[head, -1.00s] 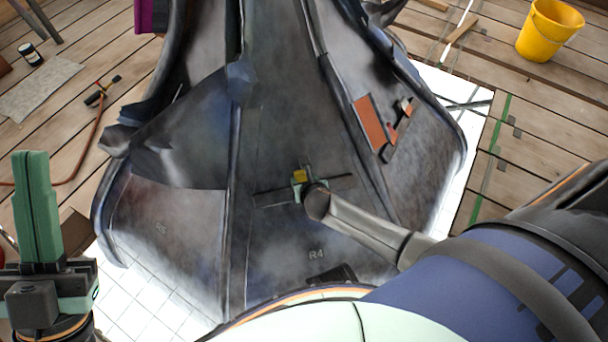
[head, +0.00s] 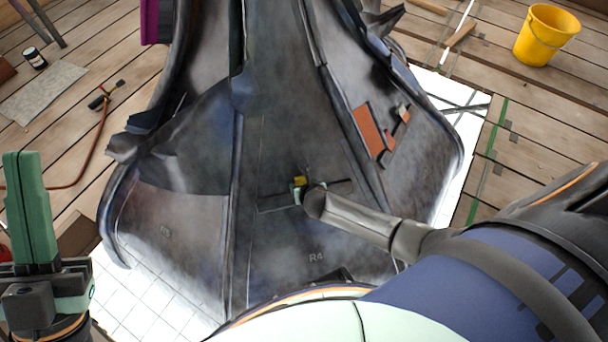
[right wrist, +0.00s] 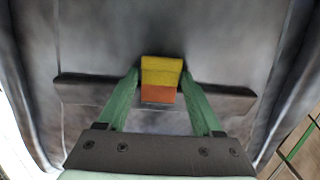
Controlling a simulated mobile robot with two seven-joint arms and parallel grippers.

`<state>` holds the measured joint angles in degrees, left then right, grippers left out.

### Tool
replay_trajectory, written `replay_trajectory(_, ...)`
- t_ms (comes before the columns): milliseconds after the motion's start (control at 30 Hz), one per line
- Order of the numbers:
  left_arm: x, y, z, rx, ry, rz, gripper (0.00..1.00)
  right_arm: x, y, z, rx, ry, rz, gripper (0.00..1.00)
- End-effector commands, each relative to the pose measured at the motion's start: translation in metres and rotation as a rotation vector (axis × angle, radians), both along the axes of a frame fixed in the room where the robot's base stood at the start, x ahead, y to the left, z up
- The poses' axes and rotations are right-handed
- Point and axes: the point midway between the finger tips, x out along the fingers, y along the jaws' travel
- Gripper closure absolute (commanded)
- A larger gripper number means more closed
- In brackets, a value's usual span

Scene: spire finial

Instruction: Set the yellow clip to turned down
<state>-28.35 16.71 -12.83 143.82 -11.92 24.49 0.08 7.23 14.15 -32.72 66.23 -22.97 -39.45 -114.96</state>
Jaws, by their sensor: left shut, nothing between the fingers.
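The small yellow clip (head: 299,182) sits on a dark strip across the panel marked R4 of the dark spire. In the right wrist view the clip (right wrist: 161,72) has a yellow upper face and an orange lower face. My right gripper (right wrist: 160,78) has one green fingertip at each side of the clip. The right fingertip appears to meet the clip's edge and the left is very close to it; I cannot tell whether they press on it. In the head view my right wrist hides most of that gripper. My left gripper (head: 30,205) is shut and empty, upright at far left.
The spire (head: 190,240) stands on a white tiled sheet (head: 140,295) on the plank floor. Its right panel carries an orange plate (head: 368,128). Raised ribs flank the clip's panel. A yellow bucket (head: 546,36) stands at the upper right, well clear.

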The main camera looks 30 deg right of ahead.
Motion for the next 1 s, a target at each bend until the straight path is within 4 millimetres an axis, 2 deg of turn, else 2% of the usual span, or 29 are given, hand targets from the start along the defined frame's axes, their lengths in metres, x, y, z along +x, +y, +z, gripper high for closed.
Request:
replay_trajectory(33,0.0,0.0,0.0,0.0,0.001,0.0,1.0,0.0,0.0,0.0,0.0,0.0,0.0,0.26)
replay_trajectory(167,0.0,0.0,0.0,-0.001,0.003,-0.001,1.0,0.0,0.0,0.0,-0.001,0.0,-0.001,0.14)
replay_trajectory(467,0.0,-0.002,0.002,-0.002,0.005,-0.006,1.0,-0.002,0.0,0.003,-0.001,0.001,0.0,0.14)
replay_trajectory(633,-0.001,-0.002,0.019,0.012,-0.003,0.001,1.0,-0.014,0.004,0.021,-0.002,0.001,0.002,0.14)
replay_trajectory(800,-0.003,0.0,0.042,0.038,-0.029,0.026,1.0,-0.036,0.009,0.047,-0.001,0.001,0.002,0.14)
replay_trajectory(900,0.022,0.006,0.011,0.027,0.125,0.068,1.0,-0.042,0.01,0.052,-0.001,0.001,0.002,0.14)
replay_trajectory(1000,0.037,0.009,-0.008,0.03,0.234,0.089,1.0,-0.048,0.012,0.061,-0.001,0.001,0.0,0.14)
